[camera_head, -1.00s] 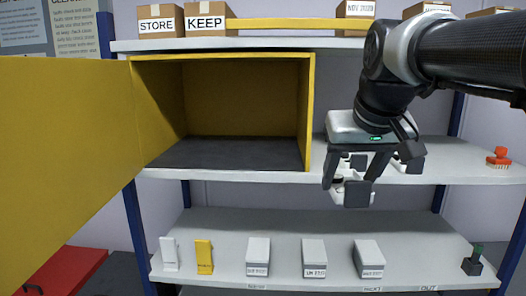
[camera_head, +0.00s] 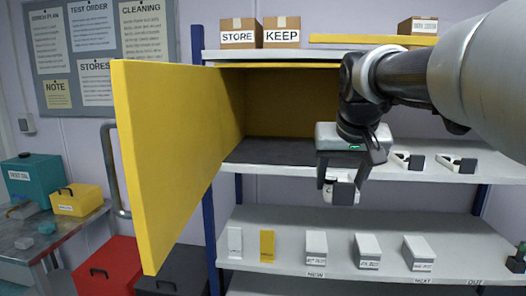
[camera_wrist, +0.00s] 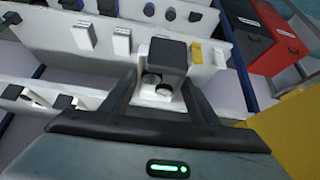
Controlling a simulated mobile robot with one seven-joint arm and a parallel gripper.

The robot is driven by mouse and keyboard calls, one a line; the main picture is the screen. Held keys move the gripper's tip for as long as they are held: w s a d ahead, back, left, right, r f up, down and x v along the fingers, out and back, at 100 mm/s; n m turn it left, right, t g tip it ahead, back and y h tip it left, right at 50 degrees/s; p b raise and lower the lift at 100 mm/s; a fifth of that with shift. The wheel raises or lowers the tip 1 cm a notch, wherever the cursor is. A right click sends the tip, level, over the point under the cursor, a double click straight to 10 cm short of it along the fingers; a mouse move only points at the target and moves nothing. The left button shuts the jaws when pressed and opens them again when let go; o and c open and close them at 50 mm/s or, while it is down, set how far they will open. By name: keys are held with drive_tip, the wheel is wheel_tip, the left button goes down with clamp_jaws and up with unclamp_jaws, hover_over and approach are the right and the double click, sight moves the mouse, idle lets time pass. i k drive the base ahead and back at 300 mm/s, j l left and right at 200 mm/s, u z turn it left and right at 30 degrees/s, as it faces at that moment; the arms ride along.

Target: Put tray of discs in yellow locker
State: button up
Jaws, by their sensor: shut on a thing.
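The yellow locker (camera_head: 292,105) stands on the upper shelf in the head view. Its door (camera_head: 175,150) is swung wide open toward me on the left, and its inside looks empty with a dark floor. My arm covers its right side. My gripper (camera_head: 340,183) is shut on a small white tray with a dark grip block (camera_head: 343,196). It hangs in front of the shelf edge, below and right of the opening. In the wrist view the tray (camera_wrist: 147,98) sits between the fingers (camera_wrist: 160,85), with round discs partly visible in it.
Two similar white trays (camera_head: 407,160) (camera_head: 458,163) stand on the same shelf to the right. White boxes (camera_head: 316,248) and a yellow one (camera_head: 267,245) stand on the lower shelf. A red cabinet (camera_head: 105,268) and a side table (camera_head: 45,240) are at left.

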sight(304, 153)
drive_tip(key=i+j+u, duration=0.1)
drive_tip(key=i+l, duration=0.1)
drive_tip(key=i, duration=0.85)
